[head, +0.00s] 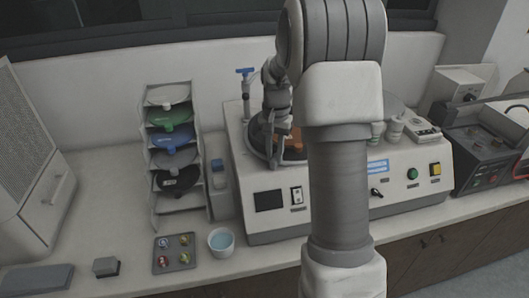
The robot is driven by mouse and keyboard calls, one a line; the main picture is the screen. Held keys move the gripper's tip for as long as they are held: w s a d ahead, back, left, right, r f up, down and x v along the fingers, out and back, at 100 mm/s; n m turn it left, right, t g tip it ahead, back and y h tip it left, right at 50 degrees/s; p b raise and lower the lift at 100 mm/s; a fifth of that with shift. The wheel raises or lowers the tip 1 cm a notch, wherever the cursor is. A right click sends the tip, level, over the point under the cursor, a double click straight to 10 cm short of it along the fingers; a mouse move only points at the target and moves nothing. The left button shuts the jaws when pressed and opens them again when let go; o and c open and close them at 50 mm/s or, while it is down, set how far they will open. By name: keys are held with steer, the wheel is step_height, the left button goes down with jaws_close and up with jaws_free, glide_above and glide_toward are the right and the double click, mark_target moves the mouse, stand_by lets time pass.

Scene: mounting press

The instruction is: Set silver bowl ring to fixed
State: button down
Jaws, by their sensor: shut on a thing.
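The silver bowl ring (252,148) is a grey rim around the dark, round bowl on the left top of the white press (272,220). An orange-brown patch shows inside the bowl. My gripper (283,158) points down over the bowl's front right side. Its fingers are small and partly blend with the rim. It looks shut on part of the ring, but the exact contact is hard to see. My arm hides the middle of the press and the right side of the bowl. I cannot tell the ring's setting.
A blue-handled post (245,84) stands behind the bowl. Another machine (478,135) stands at right.

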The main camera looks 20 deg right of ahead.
steer(key=shift+s+d+n, duration=0.2)
steer(key=shift+d+n, duration=0.1)
steer(key=c, duration=0.8)
jaws_free()
steer(key=shift+s, duration=0.1)
steer(key=shift+o, duration=0.2)
step_height(320, 180, up, 18)
steer(key=shift+f, duration=0.25)
